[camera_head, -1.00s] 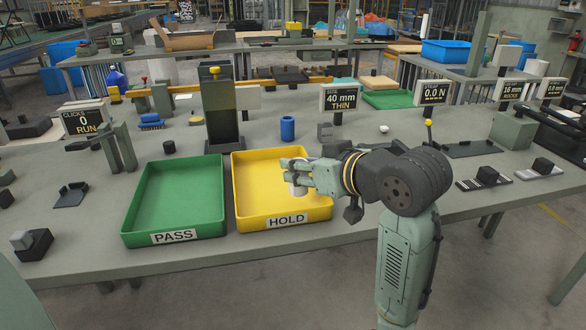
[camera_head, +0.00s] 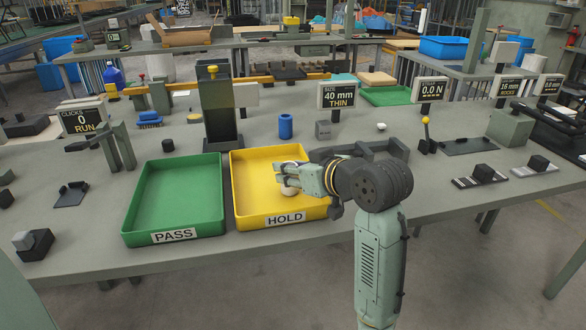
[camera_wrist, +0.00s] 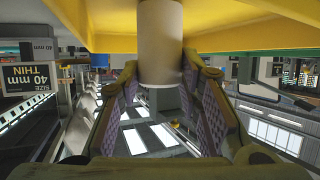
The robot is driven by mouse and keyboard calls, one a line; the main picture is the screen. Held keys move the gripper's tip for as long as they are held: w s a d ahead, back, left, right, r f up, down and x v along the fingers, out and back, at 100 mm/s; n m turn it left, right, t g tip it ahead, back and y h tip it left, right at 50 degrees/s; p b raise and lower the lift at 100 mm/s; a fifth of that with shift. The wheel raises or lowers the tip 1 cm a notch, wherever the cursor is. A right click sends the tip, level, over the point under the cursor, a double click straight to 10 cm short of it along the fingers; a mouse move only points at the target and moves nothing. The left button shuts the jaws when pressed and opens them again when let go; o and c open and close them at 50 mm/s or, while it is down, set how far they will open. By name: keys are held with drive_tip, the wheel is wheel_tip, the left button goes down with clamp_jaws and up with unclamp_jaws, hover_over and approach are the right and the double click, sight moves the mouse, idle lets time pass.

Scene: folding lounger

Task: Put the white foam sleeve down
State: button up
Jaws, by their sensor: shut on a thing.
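The white foam sleeve (camera_head: 288,191) is upright in my gripper (camera_head: 287,178), inside the outline of the yellow HOLD tray (camera_head: 247,223). The yellow tray (camera_wrist: 240,35) fills the top of that picture. I cannot tell whether the sleeve's lower end touches the tray floor.
A green PASS tray (camera_head: 178,195) stands empty directly left of the yellow tray. Behind are a blue cylinder (camera_head: 286,126), a dark upright stand (camera_head: 219,115) and a "40 mm THIN" sign (camera_head: 337,95). The left part of the yellow tray floor is bare.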

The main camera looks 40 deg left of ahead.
drive_tip(key=o, duration=1)
drive_tip(key=shift+f, duration=0.1)
